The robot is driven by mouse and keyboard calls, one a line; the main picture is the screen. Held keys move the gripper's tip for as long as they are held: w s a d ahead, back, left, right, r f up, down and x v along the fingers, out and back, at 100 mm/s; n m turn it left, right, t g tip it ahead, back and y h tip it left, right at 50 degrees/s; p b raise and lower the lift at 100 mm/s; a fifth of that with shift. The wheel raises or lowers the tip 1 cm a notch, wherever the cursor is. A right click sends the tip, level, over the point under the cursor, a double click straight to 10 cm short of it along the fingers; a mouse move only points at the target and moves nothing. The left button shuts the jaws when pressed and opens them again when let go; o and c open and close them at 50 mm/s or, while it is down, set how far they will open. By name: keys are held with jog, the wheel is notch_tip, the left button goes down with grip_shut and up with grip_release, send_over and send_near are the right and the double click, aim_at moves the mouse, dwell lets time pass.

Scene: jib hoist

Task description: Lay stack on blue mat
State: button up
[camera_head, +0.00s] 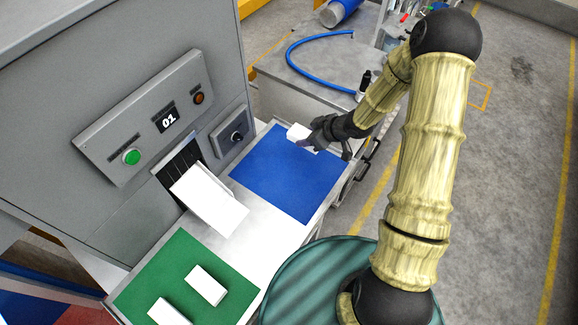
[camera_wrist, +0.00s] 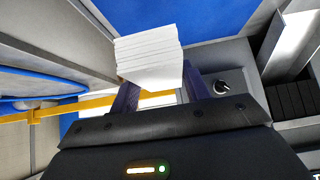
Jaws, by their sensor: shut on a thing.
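My gripper (camera_head: 313,139) is shut on a white stack (camera_head: 299,132) at the far edge of the blue mat (camera_head: 285,175). In the wrist view the stack (camera_wrist: 148,55) shows several thin layers between the fingers, with the blue mat (camera_wrist: 212,18) beyond it. I cannot tell whether the stack touches the mat. The rest of the blue mat is bare. Two other white stacks (camera_head: 206,286) (camera_head: 168,312) lie on the green mat (camera_head: 185,265) at the near left.
A blue hose (camera_head: 310,72) and a dark bottle (camera_head: 363,84) are on the bench behind.

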jog(key=shift+s+f, duration=0.15)
jog(key=shift+f, duration=0.3)
notch_tip(320, 180, down, 5)
jog(key=shift+r+p, duration=0.1)
jog(key=shift+p, duration=0.4)
jog(key=shift+f+p, duration=0.6)
jog(key=shift+f, duration=1.55)
jog(key=o, duration=1)
jog(key=shift+f, duration=0.1)
